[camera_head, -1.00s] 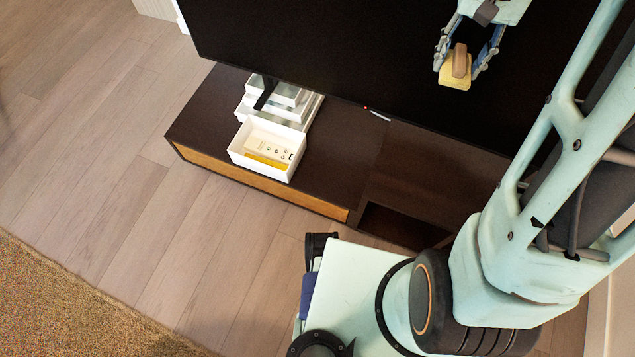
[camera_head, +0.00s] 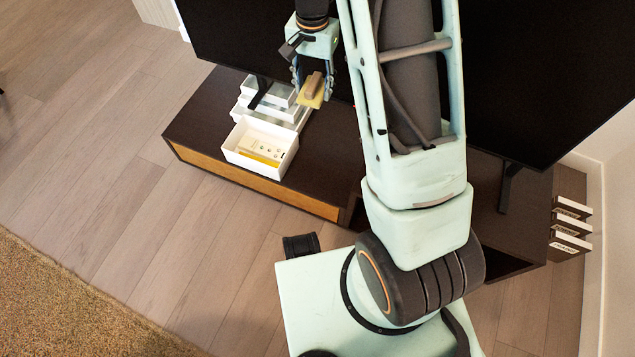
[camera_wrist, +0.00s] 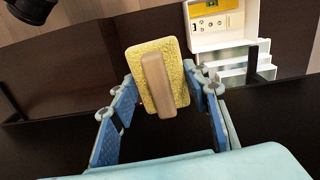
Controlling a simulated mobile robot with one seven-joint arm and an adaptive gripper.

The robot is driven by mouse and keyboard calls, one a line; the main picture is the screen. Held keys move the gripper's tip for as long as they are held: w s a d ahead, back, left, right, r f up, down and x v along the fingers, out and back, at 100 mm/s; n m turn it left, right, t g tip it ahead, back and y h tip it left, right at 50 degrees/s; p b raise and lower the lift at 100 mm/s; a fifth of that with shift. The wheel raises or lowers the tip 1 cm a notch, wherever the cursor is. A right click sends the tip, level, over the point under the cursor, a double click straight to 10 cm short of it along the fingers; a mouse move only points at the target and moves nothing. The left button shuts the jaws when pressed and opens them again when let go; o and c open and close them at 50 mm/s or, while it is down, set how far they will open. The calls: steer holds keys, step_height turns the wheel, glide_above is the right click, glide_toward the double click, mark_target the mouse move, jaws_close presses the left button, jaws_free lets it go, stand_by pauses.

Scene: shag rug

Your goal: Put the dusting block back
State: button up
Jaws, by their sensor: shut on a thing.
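The dusting block (camera_head: 311,91) is a yellow spongy pad with a tan wooden grip. My gripper (camera_head: 312,84) is shut on it and holds it in the air in front of the TV, up and right of the white box. In the wrist view the block (camera_wrist: 180,88) sits between the two blue-padded fingers of my gripper (camera_wrist: 157,92), its grip facing the camera. An open white box (camera_head: 232,150) stands on the dark TV bench and holds a pale item with round marks and a yellow item. The box also shows at the top of the wrist view (camera_wrist: 222,40).
The dark TV bench (camera_head: 205,115) runs below a large black TV (camera_head: 540,75). White stepped boxes (camera_head: 292,112) stand behind the open box. A dark TV foot (camera_head: 262,92) rises among them. Several labelled boxes (camera_head: 570,228) are at the right. Wood floor (camera_head: 130,215) is clear.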

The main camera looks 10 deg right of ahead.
step_height(320, 180, down, 14)
steer(key=m, duration=0.6)
steer(key=m+b, duration=0.2)
steer(key=m, duration=0.6)
glide_toward(321, 182)
step_height(321, 182, down, 3)
steer(key=shift+w+r+b, duration=0.1)
steer(key=shift+r+b, duration=0.1)
steer(key=shift+b, duration=0.7)
steer(key=shift+f+b, duration=0.65)
steer(key=shift+f, duration=1.35)
steer(key=shift+f, duration=0.2)
steer(key=o, duration=1.1)
steer(key=shift+r, duration=0.15)
